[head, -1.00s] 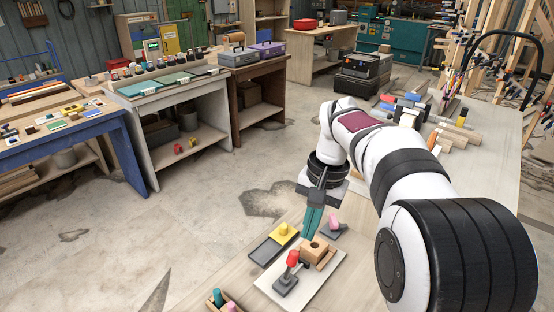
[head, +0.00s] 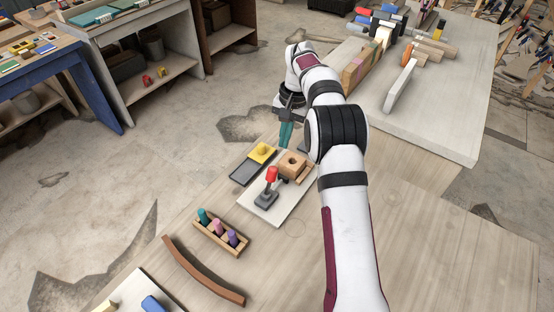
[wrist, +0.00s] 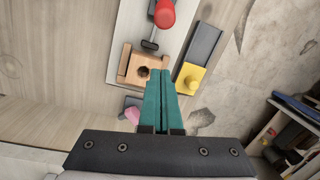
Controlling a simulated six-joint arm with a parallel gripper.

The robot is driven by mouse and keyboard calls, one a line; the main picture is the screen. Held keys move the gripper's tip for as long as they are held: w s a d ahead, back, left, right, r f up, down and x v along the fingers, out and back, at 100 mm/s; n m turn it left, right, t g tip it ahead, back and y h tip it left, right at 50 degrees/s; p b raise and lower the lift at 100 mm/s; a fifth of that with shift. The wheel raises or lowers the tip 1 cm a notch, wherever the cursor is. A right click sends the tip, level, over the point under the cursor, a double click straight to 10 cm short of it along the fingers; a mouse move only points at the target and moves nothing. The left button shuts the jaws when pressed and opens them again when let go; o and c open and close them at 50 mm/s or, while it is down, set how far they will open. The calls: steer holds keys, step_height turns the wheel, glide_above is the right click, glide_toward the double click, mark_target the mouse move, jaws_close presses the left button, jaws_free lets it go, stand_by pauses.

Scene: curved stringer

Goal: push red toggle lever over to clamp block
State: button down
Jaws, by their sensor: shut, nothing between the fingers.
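The red toggle lever (head: 271,174) stands upright on a dark grey base (head: 266,197), on a white plate (head: 259,210). In the wrist view its red knob (wrist: 164,14) is at the top. The wooden block (head: 292,166), with a round hole in its top, sits on the same plate just behind the lever; it also shows in the wrist view (wrist: 134,68). My gripper (head: 285,143) has teal fingers, shut and empty, just behind the block and apart from the lever. In the wrist view the fingertips (wrist: 157,74) appear beside the block; whether they touch it is unclear.
A grey tray with a yellow piece (head: 261,152) lies left of the plate. A pink piece (wrist: 132,115) is near the fingers. A wooden rack of coloured pegs (head: 221,236) and a curved brown strip (head: 202,272) lie nearer. The table's right front (head: 440,250) is clear.

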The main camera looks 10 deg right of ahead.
mark_target(270, 181)
steer(key=f, duration=0.4)
steer(key=a+f, duration=0.1)
steer(key=f, duration=0.1)
steer(key=shift+s, duration=0.1)
steer(key=s, duration=0.1)
steer(key=s+a+r, duration=0.1)
steer(key=s, duration=0.1)
steer(key=shift+s+a+r, duration=0.1)
steer(key=shift+a+r, duration=0.2)
steer(key=shift+a, duration=0.1)
